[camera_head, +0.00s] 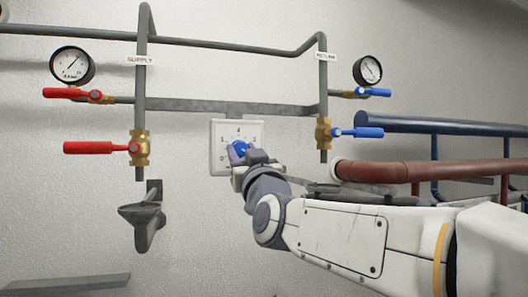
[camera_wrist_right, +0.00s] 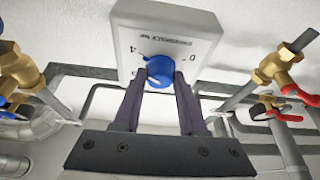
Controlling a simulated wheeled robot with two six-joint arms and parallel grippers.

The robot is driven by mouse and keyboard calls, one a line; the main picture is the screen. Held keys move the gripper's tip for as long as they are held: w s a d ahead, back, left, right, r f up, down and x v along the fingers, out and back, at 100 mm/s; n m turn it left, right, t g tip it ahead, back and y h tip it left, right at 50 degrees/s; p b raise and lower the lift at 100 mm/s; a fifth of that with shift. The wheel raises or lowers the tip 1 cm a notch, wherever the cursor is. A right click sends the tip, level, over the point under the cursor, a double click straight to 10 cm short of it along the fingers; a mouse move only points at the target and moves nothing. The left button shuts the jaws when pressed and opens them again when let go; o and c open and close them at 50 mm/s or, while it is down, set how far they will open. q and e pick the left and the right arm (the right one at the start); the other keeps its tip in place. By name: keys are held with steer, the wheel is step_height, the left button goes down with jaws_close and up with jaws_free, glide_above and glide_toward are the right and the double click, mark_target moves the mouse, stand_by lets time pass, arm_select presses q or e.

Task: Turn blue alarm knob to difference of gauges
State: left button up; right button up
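The blue alarm knob (camera_head: 240,147) sits on a white panel (camera_head: 257,129) with printed numbers around it. My right gripper (camera_head: 238,153) is at the knob. In the right wrist view the fingers (camera_wrist_right: 161,82) flank the blue knob (camera_wrist_right: 159,77), which fills the gap between their tips; they look shut on it. The knob's pointer is not readable. The supply gauge (camera_head: 72,66) is at the upper left, its needle slanting up to the right. The return gauge (camera_head: 368,70) is at the upper right; its reading is too small to tell. My left gripper is not in view.
Red-handled valves (camera_head: 89,148) are on the left pipe and blue-handled valves (camera_head: 357,132) on the right pipe. Blue and red pipes (camera_head: 400,172) run at the right, behind my right arm.

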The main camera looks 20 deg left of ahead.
jaws_close()
steer(key=shift+d, duration=0.1)
